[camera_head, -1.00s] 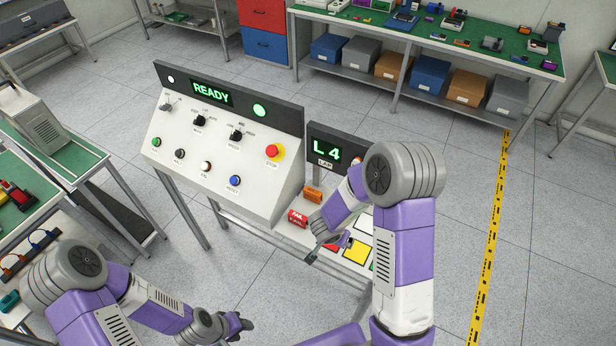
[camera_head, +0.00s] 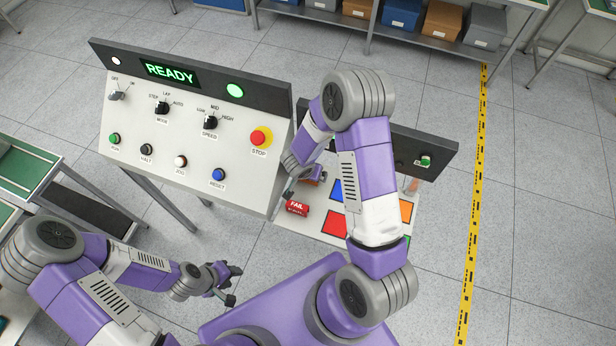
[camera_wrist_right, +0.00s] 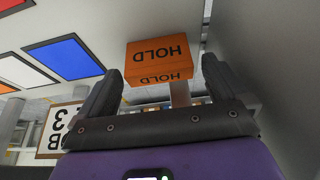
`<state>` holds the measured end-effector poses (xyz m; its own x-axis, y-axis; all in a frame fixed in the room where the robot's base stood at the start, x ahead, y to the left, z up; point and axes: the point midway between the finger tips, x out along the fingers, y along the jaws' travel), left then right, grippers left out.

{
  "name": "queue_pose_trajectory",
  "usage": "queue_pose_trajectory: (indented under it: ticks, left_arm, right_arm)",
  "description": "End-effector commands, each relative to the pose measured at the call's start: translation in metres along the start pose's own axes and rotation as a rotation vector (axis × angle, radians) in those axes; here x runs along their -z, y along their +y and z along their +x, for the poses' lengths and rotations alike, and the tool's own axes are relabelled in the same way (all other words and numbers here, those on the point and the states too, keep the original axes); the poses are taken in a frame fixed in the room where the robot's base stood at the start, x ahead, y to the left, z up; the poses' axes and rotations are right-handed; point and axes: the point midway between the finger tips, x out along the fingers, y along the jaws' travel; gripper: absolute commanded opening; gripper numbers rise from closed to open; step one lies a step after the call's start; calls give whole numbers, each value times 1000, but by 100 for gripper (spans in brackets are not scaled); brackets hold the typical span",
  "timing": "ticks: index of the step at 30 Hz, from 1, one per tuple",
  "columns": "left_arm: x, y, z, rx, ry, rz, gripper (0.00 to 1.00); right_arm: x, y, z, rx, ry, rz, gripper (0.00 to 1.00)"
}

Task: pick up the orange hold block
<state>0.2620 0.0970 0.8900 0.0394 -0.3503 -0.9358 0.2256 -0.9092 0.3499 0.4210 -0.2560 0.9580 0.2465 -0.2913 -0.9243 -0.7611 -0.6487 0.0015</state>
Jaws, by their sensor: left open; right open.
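The orange hold block (camera_wrist_right: 158,58) shows in the right wrist view with its HOLD lettering upside down. It is framed between the two dark fingers of my open right gripper (camera_wrist_right: 161,68), with a visible gap at the left finger. I cannot tell how deep it is between them. In the head view, only part of the block (camera_head: 316,173) shows beside my right gripper (camera_head: 289,189); my arm covers the rest. My left gripper (camera_head: 232,286) is open and empty, low in front of the console.
A red FAIL block (camera_head: 297,208) lies close to the right gripper. A white board with coloured squares (camera_head: 335,223) is partly behind my right arm. The sloped control console (camera_head: 190,140) reading READY stands directly left of the right gripper. Open floor lies beyond the yellow tape (camera_head: 476,200).

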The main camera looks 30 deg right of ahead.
Motion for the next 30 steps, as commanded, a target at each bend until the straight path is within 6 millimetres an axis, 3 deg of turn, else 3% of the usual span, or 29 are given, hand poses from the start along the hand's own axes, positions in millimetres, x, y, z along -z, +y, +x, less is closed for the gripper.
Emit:
queue_pose_trajectory:
  ticks: [3, 11, 21, 30]
  left_arm:
    - [0, -2, 4, 0, 1, 0, 43]
    - [0, -1, 4, 0, 0, 0, 43]
    - [0, -1, 4, 0, 0, 0, 43]
    - [0, -1, 3, 0, 0, 0, 43]
  right_arm:
    - [0, 1, 14, -1, -1, 0, 100]
    - [0, 0, 16, 1, 1, -1, 100]
    - [0, 0, 16, 1, 0, -1, 51]
    - [2, 0, 13, 1, 1, 0, 49]
